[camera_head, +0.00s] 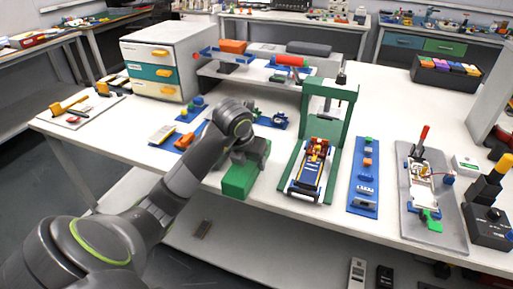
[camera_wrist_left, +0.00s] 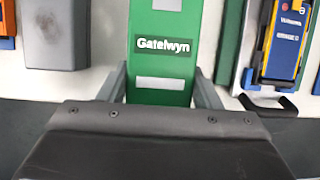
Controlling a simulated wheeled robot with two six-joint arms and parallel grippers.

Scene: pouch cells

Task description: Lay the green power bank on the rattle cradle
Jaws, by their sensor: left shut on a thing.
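The green power bank (camera_head: 239,181), a long green block, lies at the table's front edge, left of the green press frame. In the left wrist view it (camera_wrist_left: 164,72) runs up the middle, with a "Gatelwyn" label and pale grey patches. My left gripper (camera_wrist_left: 163,84) is shut on it, one finger along each side. In the head view the gripper (camera_head: 243,157) and wrist cover part of the block. I cannot tell whether it touches the table. I cannot tell for certain which fixture is the rattle cradle. My right gripper is not in view.
Just right stands the green press frame (camera_head: 334,90), with a blue and yellow pack (camera_head: 308,172) at its foot. Further right are a blue strip (camera_head: 364,177) with small parts and a grey tray (camera_head: 440,225). A drawer cabinet (camera_head: 139,54) stands at the back left.

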